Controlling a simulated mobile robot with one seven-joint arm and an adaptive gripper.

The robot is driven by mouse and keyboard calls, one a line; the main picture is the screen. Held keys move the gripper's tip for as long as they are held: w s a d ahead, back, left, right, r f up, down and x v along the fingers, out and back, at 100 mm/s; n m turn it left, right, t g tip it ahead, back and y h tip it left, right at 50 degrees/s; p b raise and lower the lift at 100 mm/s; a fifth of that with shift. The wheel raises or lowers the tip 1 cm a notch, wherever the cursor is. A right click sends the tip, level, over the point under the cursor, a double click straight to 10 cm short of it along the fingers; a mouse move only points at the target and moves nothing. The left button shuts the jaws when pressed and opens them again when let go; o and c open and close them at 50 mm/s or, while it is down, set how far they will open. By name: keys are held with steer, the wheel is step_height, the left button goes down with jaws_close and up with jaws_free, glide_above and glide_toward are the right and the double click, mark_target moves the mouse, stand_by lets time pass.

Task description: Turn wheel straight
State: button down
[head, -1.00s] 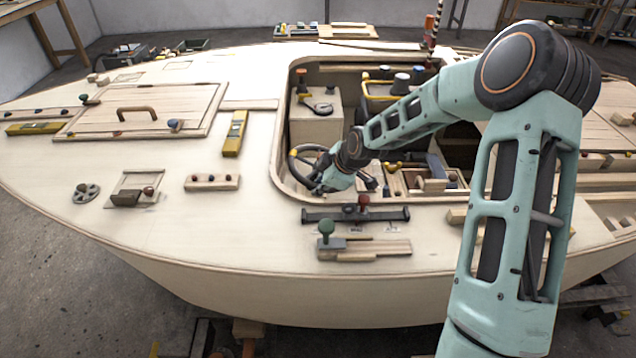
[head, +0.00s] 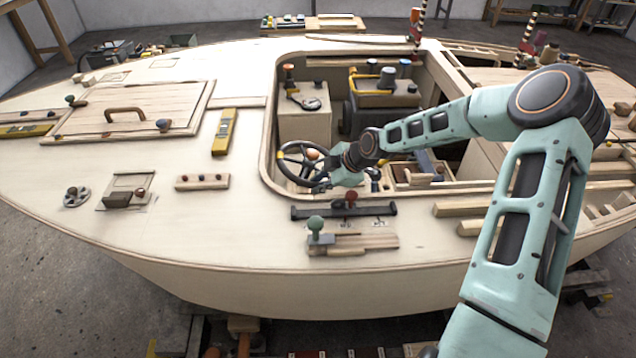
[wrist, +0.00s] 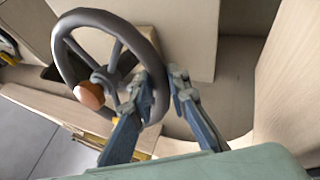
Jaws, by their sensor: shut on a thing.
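The dark steering wheel (head: 282,153) stands tilted in the cockpit opening of the boat, at its front left corner. In the wrist view the wheel (wrist: 90,16) fills the upper left, with several spokes and a round orange-brown knob (wrist: 89,95) at the left. My gripper (wrist: 160,82) is at the rim's right side, one finger on each side of it, shut on the rim. In the head view my gripper (head: 322,182) is at the wheel's lower right, and my wrist hides part of the wheel there.
The cockpit's raised edge (head: 268,165) runs close around the wheel. A pale box (head: 304,126) stands behind it. A dark bar with a red knob (head: 343,211) and a green-knobbed block (head: 320,238) sit on the deck in front. The deck to the left has bare stretches.

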steer(key=shift+d, duration=0.1)
steer(key=c, duration=2.1)
jaws_free()
steer(key=shift+r, duration=0.1)
steer(key=v, duration=1.1)
steer(key=shift+s+d+r, duration=0.15)
steer(key=shift+d+r, duration=0.05)
steer(key=shift+r, duration=0.1)
